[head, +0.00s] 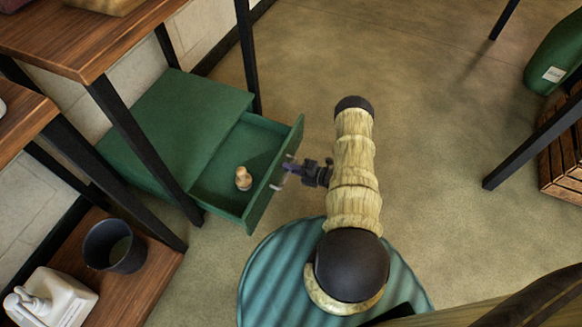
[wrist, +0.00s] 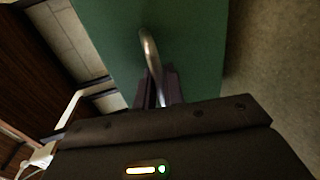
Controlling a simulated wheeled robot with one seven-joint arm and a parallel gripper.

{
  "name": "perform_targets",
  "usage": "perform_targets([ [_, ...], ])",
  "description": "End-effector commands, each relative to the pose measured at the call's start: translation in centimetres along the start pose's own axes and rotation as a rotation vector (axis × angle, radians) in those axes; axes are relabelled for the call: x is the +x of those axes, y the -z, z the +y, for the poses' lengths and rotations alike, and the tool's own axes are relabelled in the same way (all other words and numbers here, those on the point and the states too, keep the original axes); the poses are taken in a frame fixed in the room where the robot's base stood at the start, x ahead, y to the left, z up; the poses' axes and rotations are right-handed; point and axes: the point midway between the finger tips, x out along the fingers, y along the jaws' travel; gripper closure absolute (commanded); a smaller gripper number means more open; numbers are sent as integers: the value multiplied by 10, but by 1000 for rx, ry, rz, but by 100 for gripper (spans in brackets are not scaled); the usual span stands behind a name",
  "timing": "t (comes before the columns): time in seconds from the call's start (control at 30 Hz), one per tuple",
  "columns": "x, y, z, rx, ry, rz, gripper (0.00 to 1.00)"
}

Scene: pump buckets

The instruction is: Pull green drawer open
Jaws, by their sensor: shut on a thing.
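The green drawer (head: 274,182) is pulled part of the way out of its green cabinet (head: 185,112) on the floor at the left. A small tan, rounded object (head: 243,178) stands inside the drawer. My gripper (head: 288,172) is at the outer face of the drawer front and is shut on the drawer handle. In the wrist view, the silver curved handle (wrist: 150,52) runs down between the dark fingers (wrist: 158,90) against the green drawer front (wrist: 195,45). The fingertips' exact grip on the bar is partly hidden by the gripper body.
A wooden shelf (head: 90,40) with black metal legs stands beside and over the cabinet. A black cup (head: 113,246) and a white pump bottle (head: 55,298) stand on a low wooden board. Open floor (head: 420,110) lies to the right. A wooden crate (head: 563,160) is at the far right.

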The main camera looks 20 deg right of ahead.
Motion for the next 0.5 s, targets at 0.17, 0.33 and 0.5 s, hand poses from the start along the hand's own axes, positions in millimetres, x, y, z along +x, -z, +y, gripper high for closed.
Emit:
perform_targets([
  [0.17, -1, -3, 0, -3, 2, -6, 74],
  [0.33, 0, -2, 0, -2, 1, -4, 74],
  [0.5, -5, -2, 1, -1, 1, -4, 74],
])
